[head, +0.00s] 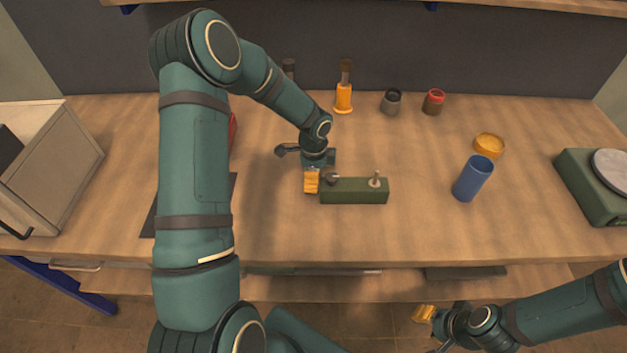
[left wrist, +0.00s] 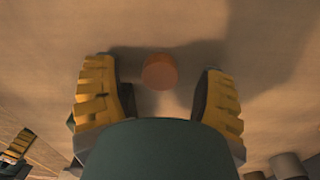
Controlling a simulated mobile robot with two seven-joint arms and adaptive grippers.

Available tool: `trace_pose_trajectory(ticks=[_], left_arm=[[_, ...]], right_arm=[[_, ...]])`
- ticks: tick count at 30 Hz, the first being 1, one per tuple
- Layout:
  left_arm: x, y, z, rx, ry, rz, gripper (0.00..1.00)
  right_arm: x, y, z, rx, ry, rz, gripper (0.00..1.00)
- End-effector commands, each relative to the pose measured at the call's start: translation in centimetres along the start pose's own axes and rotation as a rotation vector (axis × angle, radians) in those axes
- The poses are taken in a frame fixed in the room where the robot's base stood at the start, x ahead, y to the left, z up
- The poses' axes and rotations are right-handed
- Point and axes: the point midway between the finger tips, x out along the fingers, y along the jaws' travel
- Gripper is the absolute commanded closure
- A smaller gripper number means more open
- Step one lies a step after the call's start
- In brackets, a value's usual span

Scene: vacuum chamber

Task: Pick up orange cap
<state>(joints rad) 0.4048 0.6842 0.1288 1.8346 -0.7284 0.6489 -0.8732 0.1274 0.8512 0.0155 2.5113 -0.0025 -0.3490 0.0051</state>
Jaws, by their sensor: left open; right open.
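The orange cap (left wrist: 160,72) shows in the left wrist view as a small round orange piece on the wooden surface. It lies ahead of my left gripper (left wrist: 160,95), between the lines of its two yellow fingers and apart from both. In the head view my left gripper (head: 311,181) is low over the bench at the left end of a green block, and I cannot make out the cap there. The left gripper is open and empty. My right gripper (head: 424,313) is open and empty in front of the bench, at the lower right.
The green block (head: 355,196) carries a pale peg. A blue cup (head: 473,178) and a yellow-orange round dish (head: 489,143) stand to the right. An orange-handled tool (head: 343,98), a grey jar (head: 391,103) and a red-topped jar (head: 433,103) stand behind.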

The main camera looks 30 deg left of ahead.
Motion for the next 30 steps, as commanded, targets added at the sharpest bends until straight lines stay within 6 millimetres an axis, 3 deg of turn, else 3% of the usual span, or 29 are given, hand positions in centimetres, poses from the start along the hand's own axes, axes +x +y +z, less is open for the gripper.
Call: trace_pose_trajectory(ticks=[8, 14, 25, 30], left_arm=[[0.4, 0.0, 0.0, 0.0, 0.0, -0.001, 0.31], [0.4, 0.0, 0.0, 0.0, 0.0, -0.001, 0.79], [0.2, 0.0, 0.0, 0.0, 0.0, -0.001, 0.8], [-1.6, -0.1, 0.0, 0.001, 0.0, -0.005, 0.8]], right_arm=[[0.1, 0.0, -0.1, 0.0, 0.001, 0.0, 0.61], [0.1, 0.0, -0.1, 0.0, 0.001, 0.0, 0.61], [0.0, 0.0, -0.1, 0.0, 0.001, 0.0, 0.61], [-0.4, -0.2, 0.0, 0.0, 0.0, 0.0, 0.61]])
